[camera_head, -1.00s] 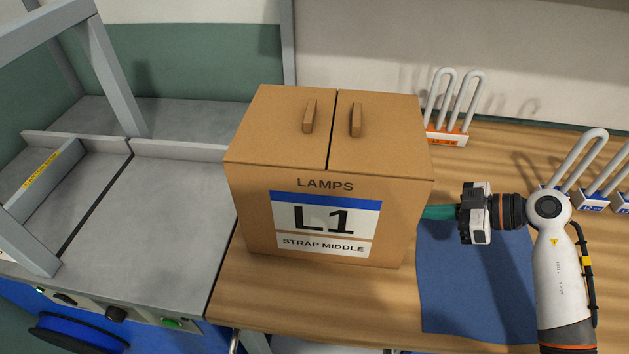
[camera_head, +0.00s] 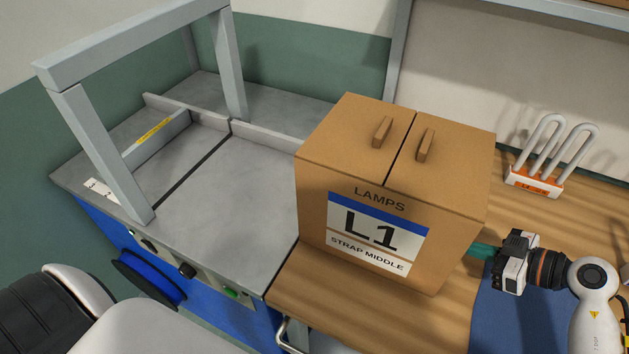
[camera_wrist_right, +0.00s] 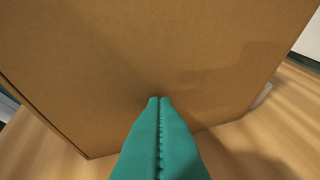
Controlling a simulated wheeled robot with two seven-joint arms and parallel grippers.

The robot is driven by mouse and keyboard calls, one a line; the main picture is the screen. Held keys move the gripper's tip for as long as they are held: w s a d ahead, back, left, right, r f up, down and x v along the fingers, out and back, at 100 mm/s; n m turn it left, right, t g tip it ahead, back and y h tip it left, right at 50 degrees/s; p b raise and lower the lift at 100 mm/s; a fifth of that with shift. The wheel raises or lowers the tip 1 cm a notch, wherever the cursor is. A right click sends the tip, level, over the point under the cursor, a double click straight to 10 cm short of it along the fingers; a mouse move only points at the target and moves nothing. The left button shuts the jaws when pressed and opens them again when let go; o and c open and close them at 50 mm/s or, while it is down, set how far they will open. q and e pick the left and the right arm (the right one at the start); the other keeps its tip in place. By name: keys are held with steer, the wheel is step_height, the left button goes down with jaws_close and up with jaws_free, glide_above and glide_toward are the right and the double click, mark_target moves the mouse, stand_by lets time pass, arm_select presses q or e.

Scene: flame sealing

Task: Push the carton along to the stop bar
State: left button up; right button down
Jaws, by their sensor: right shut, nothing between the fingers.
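The brown carton (camera_head: 395,190), labelled LAMPS L1 STRAP MIDDLE, stands upright on the wooden bench beside the grey machine top (camera_head: 225,195). The stop bar (camera_head: 150,140), a grey bar with a yellow label, lies across the machine top, well left of the carton. My right gripper (camera_head: 476,248) is shut and empty at the carton's right side. In the right wrist view its green fingertips (camera_wrist_right: 160,100) point at the carton wall (camera_wrist_right: 150,50), touching or very close to it. My left gripper is out of view; part of my left arm shows at lower left.
A grey arch (camera_head: 150,45) spans the machine, with a dark slot (camera_head: 190,170) across the top. A low back fence (camera_head: 265,140) borders it. The top is clear between carton and stop bar. A lamp rack (camera_head: 535,180) and blue mat (camera_head: 500,310) lie right.

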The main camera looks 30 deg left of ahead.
steer(key=shift+a+p, duration=2.35)
steer(key=shift+a, duration=1.8)
steer(key=shift+a+p, duration=1.4)
steer(key=shift+a, duration=1.55)
steer(key=shift+a+p, duration=0.95)
steer(key=shift+a, duration=1.7)
steer(key=shift+a+p, duration=0.6)
steer(key=shift+a, duration=2.45)
steer(key=shift+d+p, duration=0.3)
steer(key=shift+d, duration=0.1)
steer(key=d+p, duration=0.2)
steer(key=d, duration=0.3)
steer(key=shift+w, duration=0.15)
steer(key=shift+d, duration=0.2)
